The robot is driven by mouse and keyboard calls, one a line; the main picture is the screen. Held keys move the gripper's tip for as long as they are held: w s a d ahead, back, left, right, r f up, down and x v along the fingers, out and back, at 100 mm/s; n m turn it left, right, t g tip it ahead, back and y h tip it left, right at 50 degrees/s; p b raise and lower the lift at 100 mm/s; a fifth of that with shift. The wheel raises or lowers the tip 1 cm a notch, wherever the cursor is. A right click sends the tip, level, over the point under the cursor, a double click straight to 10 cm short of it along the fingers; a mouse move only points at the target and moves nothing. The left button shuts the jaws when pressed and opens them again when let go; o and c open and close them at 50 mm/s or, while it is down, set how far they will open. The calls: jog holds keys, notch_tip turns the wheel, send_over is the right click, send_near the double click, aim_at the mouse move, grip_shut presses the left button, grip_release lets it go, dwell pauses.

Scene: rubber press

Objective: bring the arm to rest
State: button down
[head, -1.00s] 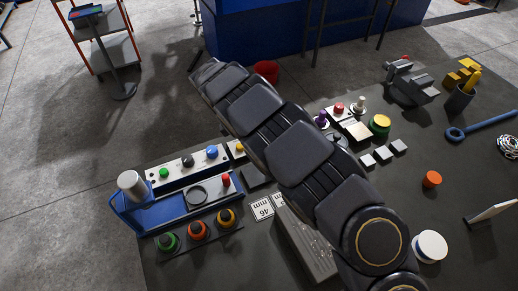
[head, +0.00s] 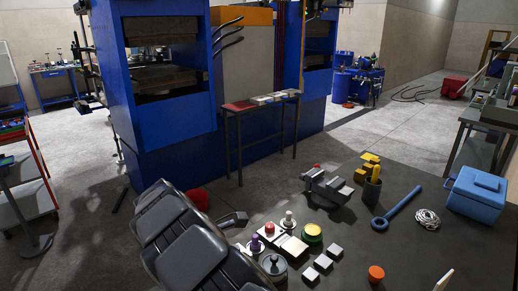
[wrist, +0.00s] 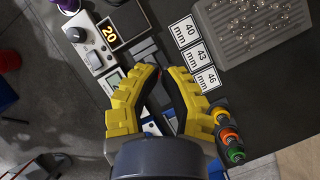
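My arm (head: 185,240) shows in the head view as dark padded segments at the lower left, over the edge of the dark workbench. Its gripper end cannot be made out there. In the wrist view my gripper (wrist: 162,70) has yellow fingers with dark inner pads. The fingertips are apart, and nothing is seen held between them. Below the gap between the fingers lie parts of a blue and white fixture, partly hidden by the fingers and the wrist.
The bench (head: 400,245) carries a grey vise (head: 328,187), a blue wrench (head: 397,208), a blue cooler (head: 475,193) and small blocks. A blue press (head: 165,90) stands behind. In the wrist view, number cards (wrist: 195,54) and a grey tray (wrist: 250,30) lie near the fingers.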

jog(key=s+d+r+m+g+y, duration=0.1)
jog(key=s+d+r+m, duration=0.5)
jog(key=d, duration=0.3)
jog(key=s+d+r+m+g, duration=0.2)
jog(key=s+d+r+m, duration=0.35)
jog(key=d, duration=0.35)
jog(key=s+m+y, duration=0.3)
jog(key=s+m, duration=0.5)
jog(key=s, duration=1.1)
jog(key=shift+s+d+f+g+y, duration=0.3)
jog(key=shift+s+d+f+g, duration=0.05)
jog(key=shift+d+f+g, duration=0.1)
jog(key=shift+m, duration=0.25)
